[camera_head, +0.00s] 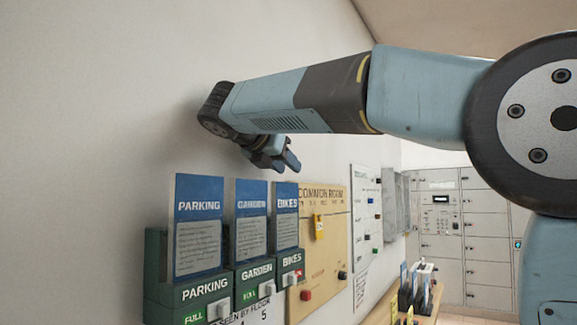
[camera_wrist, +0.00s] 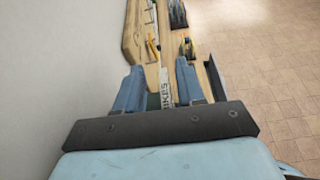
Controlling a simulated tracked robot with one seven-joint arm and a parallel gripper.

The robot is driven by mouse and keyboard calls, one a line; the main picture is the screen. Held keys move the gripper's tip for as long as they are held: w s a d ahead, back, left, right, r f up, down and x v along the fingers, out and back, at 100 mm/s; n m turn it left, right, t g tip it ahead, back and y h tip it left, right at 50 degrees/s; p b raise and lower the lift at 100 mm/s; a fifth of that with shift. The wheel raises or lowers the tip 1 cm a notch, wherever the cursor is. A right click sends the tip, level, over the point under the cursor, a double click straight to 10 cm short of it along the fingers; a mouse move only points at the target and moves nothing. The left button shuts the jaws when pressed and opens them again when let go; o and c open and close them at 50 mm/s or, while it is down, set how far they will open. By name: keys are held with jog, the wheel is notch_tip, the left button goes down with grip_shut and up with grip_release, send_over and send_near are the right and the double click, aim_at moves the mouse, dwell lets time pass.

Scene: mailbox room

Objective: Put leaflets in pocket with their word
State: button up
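Three blue-topped leaflets stand upright in the green wall pockets: the PARKING leaflet (camera_head: 199,230) in the PARKING pocket (camera_head: 205,290), the GARDEN leaflet (camera_head: 251,222) in the GARDEN pocket (camera_head: 255,272), and the BIKES leaflet (camera_head: 286,217) in the BIKES pocket (camera_head: 291,260). My gripper (camera_head: 281,160) is above the BIKES leaflet, apart from it, close to the wall. In the wrist view its two blue fingers are spread (camera_wrist: 158,78). A narrow white strip lettered BIKES (camera_wrist: 166,92) shows below, between the fingers. I see nothing held.
A wooden COMMON ROOM board (camera_head: 322,260) hangs right of the pockets, then a white board (camera_head: 366,215). A wooden shelf (camera_head: 432,302) holds dark holders with upright items (camera_head: 415,283). Grey lockers (camera_head: 462,240) stand at the back. The tiled floor (camera_wrist: 270,70) right of the shelf is clear.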

jog(key=shift+o, duration=0.6)
jog(key=v, duration=1.3)
jog(key=shift+s+a, duration=0.25)
jog(key=shift+a, duration=0.05)
